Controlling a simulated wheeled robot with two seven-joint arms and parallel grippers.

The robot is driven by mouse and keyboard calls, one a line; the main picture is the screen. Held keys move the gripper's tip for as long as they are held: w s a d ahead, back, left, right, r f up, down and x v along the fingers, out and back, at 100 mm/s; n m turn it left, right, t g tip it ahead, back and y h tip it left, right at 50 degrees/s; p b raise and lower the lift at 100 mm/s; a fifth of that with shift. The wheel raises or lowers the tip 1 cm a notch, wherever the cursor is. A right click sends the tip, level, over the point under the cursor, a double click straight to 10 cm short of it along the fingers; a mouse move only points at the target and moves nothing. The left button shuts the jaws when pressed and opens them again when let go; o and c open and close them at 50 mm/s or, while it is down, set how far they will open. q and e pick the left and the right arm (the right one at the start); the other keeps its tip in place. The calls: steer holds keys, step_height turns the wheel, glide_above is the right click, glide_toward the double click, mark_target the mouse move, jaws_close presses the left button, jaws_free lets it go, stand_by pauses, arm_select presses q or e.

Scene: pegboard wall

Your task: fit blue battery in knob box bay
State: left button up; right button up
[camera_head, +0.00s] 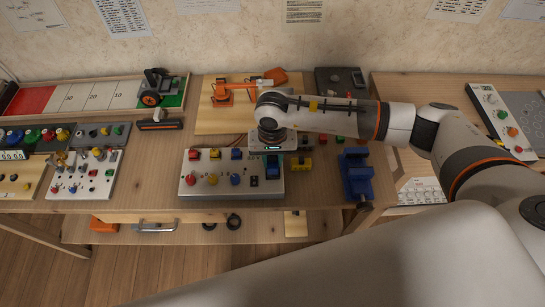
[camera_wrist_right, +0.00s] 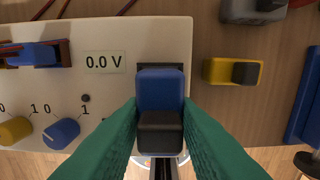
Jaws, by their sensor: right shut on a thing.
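The knob box (camera_head: 215,187) is a pale panel with coloured knobs on the bench. It also shows in the right wrist view (camera_wrist_right: 100,85), with a "0.0 V" readout. The blue battery (camera_wrist_right: 160,92) has a black near end. My right gripper (camera_wrist_right: 161,108), with green fingers, is shut on it. The battery lies over the dark bay (camera_wrist_right: 160,67) at the panel's right edge, covering most of it. I cannot tell how deep it sits. In the head view my right gripper (camera_head: 272,163) is over the box's right end. My left gripper is not in view.
A yellow battery with a black end (camera_wrist_right: 222,71) lies right of the box. A blue vise (camera_head: 357,176) stands further right. An orange model arm (camera_head: 222,95) is on a wooden board behind. Other control panels (camera_head: 82,174) fill the left. Bare bench shows left of the box.

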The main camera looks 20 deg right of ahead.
steer(key=shift+b, duration=0.35)
stand_by(0.7)
steer(key=shift+f+b, duration=0.6)
steer(key=shift+b, duration=0.4)
stand_by(0.6)
steer(key=shift+s+f+b, duration=0.2)
steer(key=shift+s+b, duration=0.05)
steer(key=shift+b, duration=0.05)
